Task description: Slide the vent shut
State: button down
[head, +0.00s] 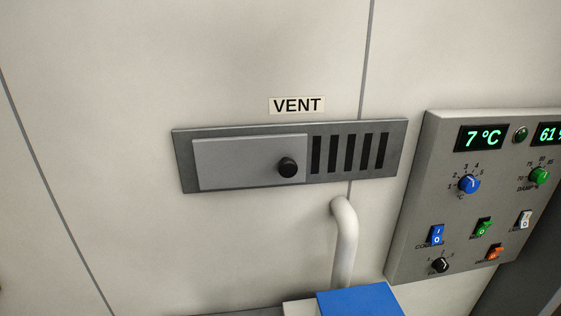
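The vent (394,130) is a dark grey wall plate below a VENT label (297,105). Its grey sliding cover (235,165) sits over the left part of the plate. A round black knob (287,167) sticks out near the cover's right end. Several dark slots (348,153) are uncovered on the right part. My gripper is not in view.
A grey control panel (410,225) with green displays, knobs and rocker switches is on the right. A pale pipe (344,240) runs down below the vent's right part. A blue-topped object (360,301) is at the bottom. The wall left of the vent is bare.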

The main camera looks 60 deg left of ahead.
aim_at(230, 162)
jog(key=u, duration=2.5)
